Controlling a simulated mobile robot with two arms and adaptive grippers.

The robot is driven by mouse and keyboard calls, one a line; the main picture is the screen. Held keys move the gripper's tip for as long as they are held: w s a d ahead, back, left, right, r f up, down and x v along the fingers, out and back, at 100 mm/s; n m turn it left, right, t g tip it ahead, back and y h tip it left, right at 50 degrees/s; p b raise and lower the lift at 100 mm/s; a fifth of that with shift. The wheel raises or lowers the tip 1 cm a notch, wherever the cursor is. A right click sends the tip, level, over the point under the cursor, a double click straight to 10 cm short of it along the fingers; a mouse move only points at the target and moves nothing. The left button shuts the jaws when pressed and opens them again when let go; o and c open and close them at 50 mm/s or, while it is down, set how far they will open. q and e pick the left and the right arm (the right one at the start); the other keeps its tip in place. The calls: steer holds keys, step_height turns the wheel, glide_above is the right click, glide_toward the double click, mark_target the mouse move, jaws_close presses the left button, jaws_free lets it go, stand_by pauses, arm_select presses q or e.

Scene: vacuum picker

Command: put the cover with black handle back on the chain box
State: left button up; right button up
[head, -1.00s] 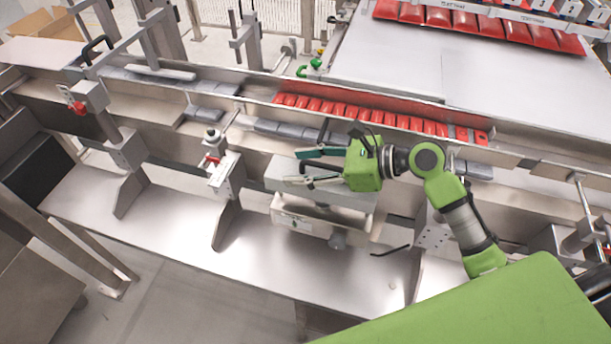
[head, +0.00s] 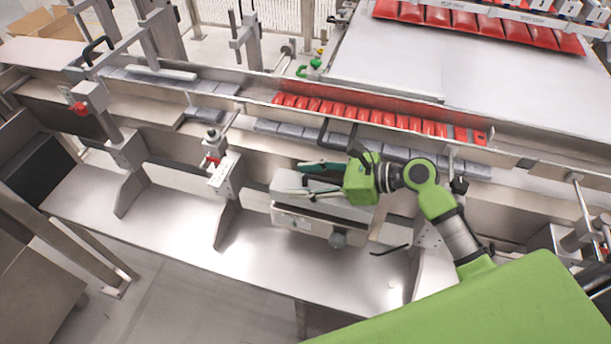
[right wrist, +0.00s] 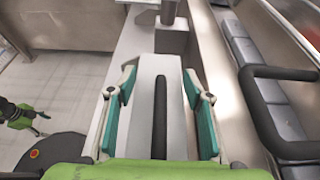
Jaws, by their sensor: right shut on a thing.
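The cover (head: 335,210) is a light grey plate over the chain box (head: 305,225), a pale metal box with a round knob on its front. My right gripper (head: 288,179) is shut on the cover, with its teal fingers pointing left. In the right wrist view, the fingers (right wrist: 159,74) flank the narrow grey cover (right wrist: 143,120), and its black handle (right wrist: 160,115) runs between them. The cover lies along the box top, but I cannot tell whether it touches.
A conveyor channel behind holds red packs (head: 350,113) and grey blocks (head: 285,129). A black bent handle (head: 340,125) stands behind my gripper and shows at right in the wrist view (right wrist: 262,110). The metal shelf (head: 180,215) to the left is mostly bare.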

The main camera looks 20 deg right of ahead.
steer(key=o, duration=1.4)
steer(key=shift+r, duration=0.25)
steer(key=p+v, duration=0.2)
steer(key=v, duration=0.1)
steer(key=p+v, duration=0.2)
steer(key=v, duration=0.2)
steer(key=p+v, duration=0.2)
steer(key=v, duration=0.2)
steer(key=shift+r+p, duration=0.3)
steer(key=shift+r, duration=0.15)
steer(key=shift+s+d+r, duration=0.1)
steer(key=shift+s+d, duration=0.25)
